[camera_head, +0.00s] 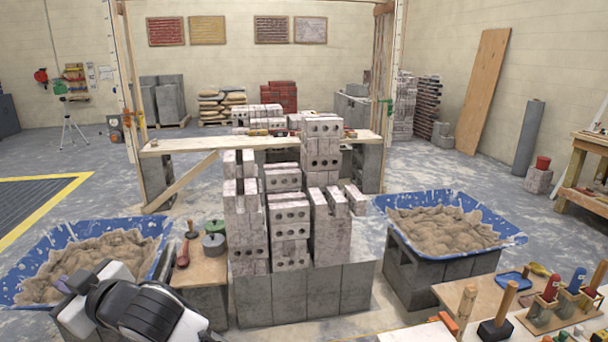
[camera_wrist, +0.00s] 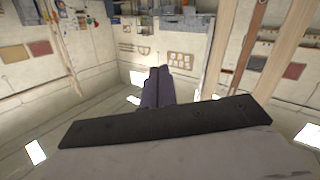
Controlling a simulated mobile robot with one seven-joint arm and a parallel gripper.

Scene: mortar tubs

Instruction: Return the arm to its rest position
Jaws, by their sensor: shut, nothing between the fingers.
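My arm (camera_head: 150,310) shows at the lower left of the head view, folded low in front of the left tub. My gripper (camera_wrist: 158,84) shows in the wrist view as two dark purple-grey fingers pressed together, with nothing between them. In the head view its small purple tip appears beyond the white wrist, over the left side. The wrist view is tilted and looks out across the room to the far walls. A broad dark bar and pale housing of my own fill its lower part.
A blue mortar tub (camera_head: 150,226) lies close by my arm. Another blue tub (camera_head: 515,239) stands right on grey blocks. Stacked perforated bricks (camera_head: 290,238) stand between them. A small wooden stand (camera_head: 205,272) with pots is just right of my arm. A tool table (camera_head: 450,295) is at lower right.

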